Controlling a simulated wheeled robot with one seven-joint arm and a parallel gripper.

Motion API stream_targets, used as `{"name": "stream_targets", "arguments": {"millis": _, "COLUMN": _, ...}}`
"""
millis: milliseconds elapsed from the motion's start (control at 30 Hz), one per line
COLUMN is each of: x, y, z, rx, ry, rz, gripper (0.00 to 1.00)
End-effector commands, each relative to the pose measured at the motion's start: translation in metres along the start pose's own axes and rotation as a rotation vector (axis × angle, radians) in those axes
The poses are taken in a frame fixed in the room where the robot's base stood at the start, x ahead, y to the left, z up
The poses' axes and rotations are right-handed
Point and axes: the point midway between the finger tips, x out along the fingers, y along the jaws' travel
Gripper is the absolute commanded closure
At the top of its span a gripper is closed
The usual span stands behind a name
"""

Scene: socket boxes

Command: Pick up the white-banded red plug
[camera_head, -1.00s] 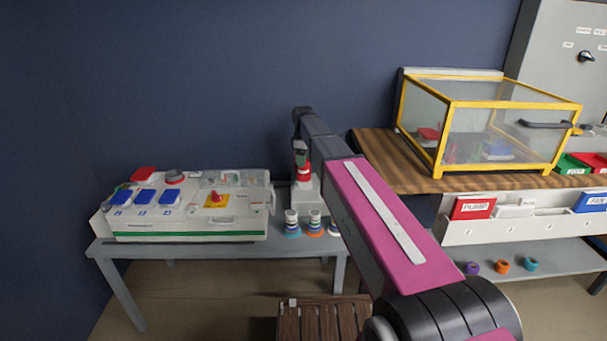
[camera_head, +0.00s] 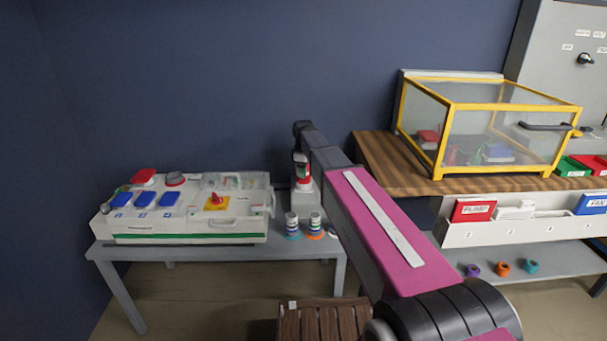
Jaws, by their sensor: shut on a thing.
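The white-banded red plug (camera_head: 303,184) is at the right end of the grey bench, just above or at a pale grey block (camera_head: 303,201). My gripper (camera_head: 301,168) points down over it and is shut on it, with the plug's red and white lower part showing below the fingers. The fingers are small and partly hidden by my arm. I cannot tell whether the plug still touches the block.
Banded plugs (camera_head: 292,222) stand on the bench in front of the block. A white socket box (camera_head: 190,228) with blue flaps and a red switch fills the bench's left. A yellow-framed clear case (camera_head: 440,172) stands on the wooden table at right. A brown slatted stool (camera_head: 318,320) is below.

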Motion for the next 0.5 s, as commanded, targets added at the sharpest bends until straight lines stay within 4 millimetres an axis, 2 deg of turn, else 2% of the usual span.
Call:
{"name": "stream_targets", "arguments": {"millis": 267, "x": -0.016, "y": 0.000, "z": 0.000, "rx": 0.000, "ry": 0.001, "rz": 0.001, "gripper": 0.79}}
{"name": "stream_targets", "arguments": {"millis": 433, "x": -0.040, "y": 0.001, "z": 0.000, "rx": 0.000, "ry": 0.001, "rz": 0.003, "gripper": 0.79}}
{"name": "stream_targets", "arguments": {"millis": 467, "x": -0.045, "y": -0.001, "z": 0.000, "rx": 0.000, "ry": 0.001, "rz": 0.002, "gripper": 0.79}}
{"name": "stream_targets", "arguments": {"millis": 500, "x": -0.048, "y": -0.012, "z": -0.004, "rx": -0.003, "ry": 0.001, "rz": 0.001, "gripper": 0.79}}
